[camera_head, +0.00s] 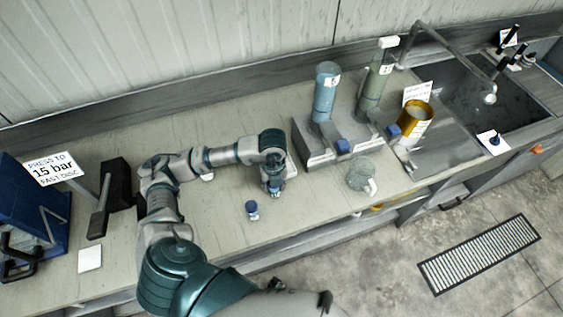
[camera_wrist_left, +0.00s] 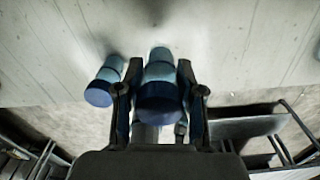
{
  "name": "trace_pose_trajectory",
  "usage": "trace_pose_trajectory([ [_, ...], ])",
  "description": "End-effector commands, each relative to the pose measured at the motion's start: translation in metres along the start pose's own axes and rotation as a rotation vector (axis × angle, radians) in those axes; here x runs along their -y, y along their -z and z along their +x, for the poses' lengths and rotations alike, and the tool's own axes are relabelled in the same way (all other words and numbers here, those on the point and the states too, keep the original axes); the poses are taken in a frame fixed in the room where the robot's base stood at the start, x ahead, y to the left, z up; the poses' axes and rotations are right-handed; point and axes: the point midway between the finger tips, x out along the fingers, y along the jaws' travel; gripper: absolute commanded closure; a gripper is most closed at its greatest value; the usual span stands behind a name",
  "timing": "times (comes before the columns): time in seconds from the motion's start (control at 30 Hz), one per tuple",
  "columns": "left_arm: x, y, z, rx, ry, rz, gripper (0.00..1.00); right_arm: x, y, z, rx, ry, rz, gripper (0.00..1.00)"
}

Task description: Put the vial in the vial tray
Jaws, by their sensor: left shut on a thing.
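My left gripper (camera_head: 273,186) points down at the bench, left of the grey stand. It is shut on a blue-capped vial (camera_wrist_left: 160,80), which stands between the two fingers in the left wrist view. In the head view the held vial is mostly hidden by the gripper. A second blue-capped vial (camera_head: 252,210) stands upright on the bench, just left of and nearer than the gripper. It also shows left of the fingers in the wrist view (camera_wrist_left: 104,82). I cannot make out a vial tray for certain. My right gripper is not in view.
A grey stand (camera_head: 318,155) holds two tall cylinders, one blue (camera_head: 326,90) and one grey-green (camera_head: 374,80). A clear jug (camera_head: 360,173) and an orange container (camera_head: 413,122) stand right. A blue press (camera_head: 30,215) is at left; a sink (camera_head: 490,95) lies far right.

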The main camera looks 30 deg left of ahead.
Motion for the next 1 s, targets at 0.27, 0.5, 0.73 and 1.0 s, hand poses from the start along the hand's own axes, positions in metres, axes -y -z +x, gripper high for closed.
trace_pose_trajectory([
  [0.27,0.026,-0.079,0.005,-0.001,0.001,-0.002,0.96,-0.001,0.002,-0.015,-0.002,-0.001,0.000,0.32],
  [0.5,0.038,-0.119,0.010,-0.001,0.001,0.002,0.96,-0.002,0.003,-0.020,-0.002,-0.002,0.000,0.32],
  [0.73,0.039,-0.123,0.027,-0.003,-0.002,0.006,0.96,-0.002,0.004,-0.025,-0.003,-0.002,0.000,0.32],
  [1.0,0.040,-0.124,0.046,0.000,0.001,0.005,0.96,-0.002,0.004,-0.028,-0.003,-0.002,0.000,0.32],
])
